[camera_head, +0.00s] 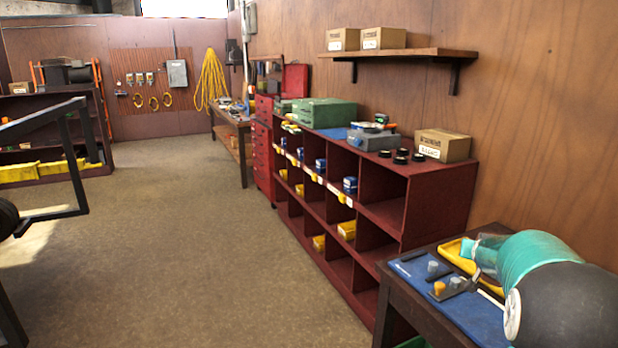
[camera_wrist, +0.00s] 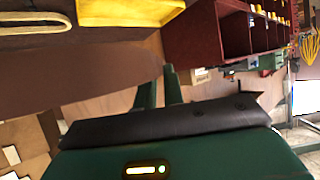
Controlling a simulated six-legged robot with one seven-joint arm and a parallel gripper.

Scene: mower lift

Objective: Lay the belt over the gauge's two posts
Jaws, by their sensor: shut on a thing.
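My gripper (camera_wrist: 162,85) shows in the wrist view as two thin green fingers close together. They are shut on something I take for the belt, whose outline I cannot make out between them. In the head view, my teal and grey arm hides the fingertips at the right table. A dark bar there, seemingly the gauge (camera_head: 462,289), lies on a blue mat (camera_head: 408,264). Small grey and orange cylinders stand at it; I cannot tell which are its two posts. A pale elongated loop (camera_wrist: 35,16) lies at the wrist view's upper left, apart from the fingers.
A yellow tray (camera_head: 447,251) is behind the mat, partly covered by my arm; it also shows in the wrist view (camera_wrist: 130,10). A dark red shelf unit (camera_head: 440,196) stands beyond the table (camera_head: 398,290). The wall is close behind; the floor at left is open.

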